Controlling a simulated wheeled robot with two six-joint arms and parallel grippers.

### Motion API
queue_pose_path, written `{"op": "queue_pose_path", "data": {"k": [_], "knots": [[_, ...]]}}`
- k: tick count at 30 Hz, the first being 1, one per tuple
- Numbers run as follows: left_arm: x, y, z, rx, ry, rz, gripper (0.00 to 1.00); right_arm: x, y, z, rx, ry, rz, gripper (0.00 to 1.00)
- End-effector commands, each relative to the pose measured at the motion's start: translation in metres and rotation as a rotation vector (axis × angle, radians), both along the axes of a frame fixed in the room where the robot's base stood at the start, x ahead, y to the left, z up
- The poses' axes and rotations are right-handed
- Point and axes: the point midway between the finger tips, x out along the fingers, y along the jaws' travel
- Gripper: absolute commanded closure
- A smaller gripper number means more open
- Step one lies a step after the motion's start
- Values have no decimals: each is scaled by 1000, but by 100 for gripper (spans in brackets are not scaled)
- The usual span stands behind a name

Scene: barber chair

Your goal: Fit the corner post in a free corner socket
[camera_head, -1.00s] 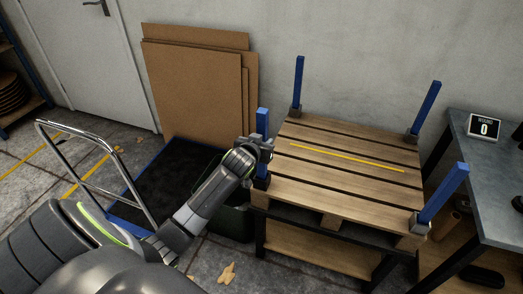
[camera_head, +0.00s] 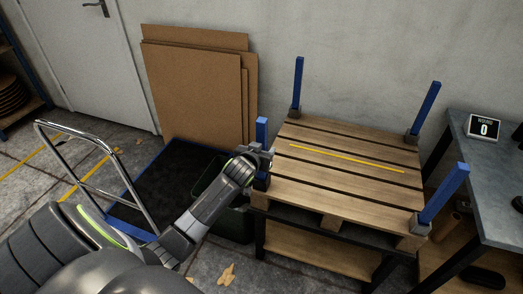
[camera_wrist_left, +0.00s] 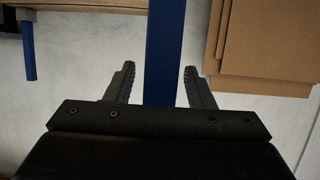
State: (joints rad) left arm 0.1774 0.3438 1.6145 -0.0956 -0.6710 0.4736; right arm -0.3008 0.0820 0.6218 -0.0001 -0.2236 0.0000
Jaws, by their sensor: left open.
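The blue corner post (camera_head: 262,131) stands upright at the pallet's near left corner, and its top is clear above the deck. Its foot is at the dark corner socket (camera_head: 261,184), partly hidden by my left gripper (camera_head: 264,160). In the left wrist view the post (camera_wrist_left: 165,50) runs between the two open fingers of my left gripper (camera_wrist_left: 159,70), with a gap on each side. The wooden pallet (camera_head: 345,175) has other blue posts at its back left (camera_head: 298,82), back right (camera_head: 426,106) and near right (camera_head: 445,192) corners. My right gripper is out of view.
A grey workbench (camera_head: 497,190) with a small display (camera_head: 485,126) stands at the right. Brown boards (camera_head: 196,90) lean on the wall. A flat trolley with a chrome handle (camera_head: 82,150) is at the left, and a dark bin (camera_head: 232,222) stands beside the pallet.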

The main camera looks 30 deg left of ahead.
Motion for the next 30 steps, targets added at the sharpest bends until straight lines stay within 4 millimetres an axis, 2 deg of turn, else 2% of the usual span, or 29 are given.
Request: {"op": "queue_pose_path", "data": {"k": [3,7,21,30], "knots": [[0,0,5,1,-2,0,51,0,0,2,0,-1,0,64],[-10,-2,8,0,0,0,51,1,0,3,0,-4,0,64],[-81,-19,37,-1,0,0,51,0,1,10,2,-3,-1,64],[-106,-25,48,0,0,1,51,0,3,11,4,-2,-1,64]]}}
